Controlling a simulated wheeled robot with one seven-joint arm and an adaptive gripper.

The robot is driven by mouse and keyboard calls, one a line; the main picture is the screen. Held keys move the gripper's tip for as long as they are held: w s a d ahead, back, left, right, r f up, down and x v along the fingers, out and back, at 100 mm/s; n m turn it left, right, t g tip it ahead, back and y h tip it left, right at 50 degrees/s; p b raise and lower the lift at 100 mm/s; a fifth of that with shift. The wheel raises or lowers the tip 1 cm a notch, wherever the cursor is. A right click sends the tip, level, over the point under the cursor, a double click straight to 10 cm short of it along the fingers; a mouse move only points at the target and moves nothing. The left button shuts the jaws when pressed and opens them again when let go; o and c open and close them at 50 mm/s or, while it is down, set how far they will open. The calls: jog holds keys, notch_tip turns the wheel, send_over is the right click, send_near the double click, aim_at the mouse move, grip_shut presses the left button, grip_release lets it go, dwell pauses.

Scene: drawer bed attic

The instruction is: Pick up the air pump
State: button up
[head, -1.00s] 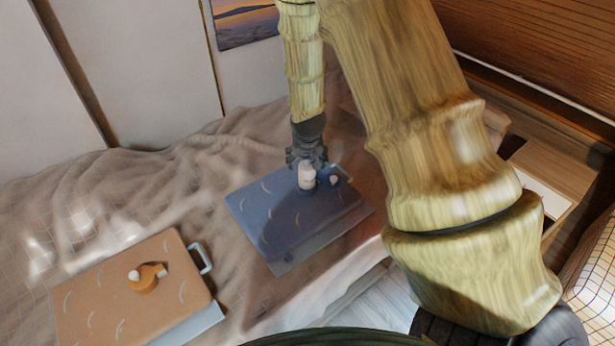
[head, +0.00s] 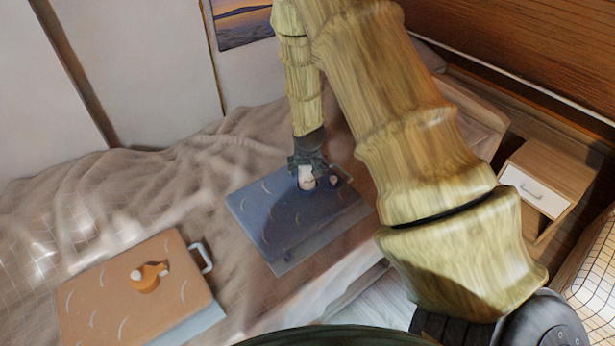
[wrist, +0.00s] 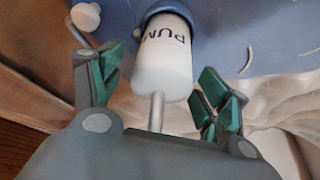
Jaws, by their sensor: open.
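The air pump (wrist: 163,62) is a white cylinder with dark "PUM" lettering, a blue band and a grey rod toward my gripper. It stands on the blue case (head: 265,215) on the bed, and its white body also shows in the head view (head: 306,178). My gripper (wrist: 155,85) is open, its green-padded fingers on either side of the pump's body with gaps visible. In the head view my gripper (head: 307,168) is directly over the pump and hides its top.
An orange case (head: 110,300) with an orange and white object (head: 148,277) lies at the lower left of the bed. A small white knob-like part (wrist: 86,17) is beside the pump. A nightstand (head: 545,180) stands at the right.

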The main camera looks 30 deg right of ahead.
jog(key=shift+c, duration=0.4)
jog(key=c, duration=1.2)
jog(key=shift+r, duration=0.1)
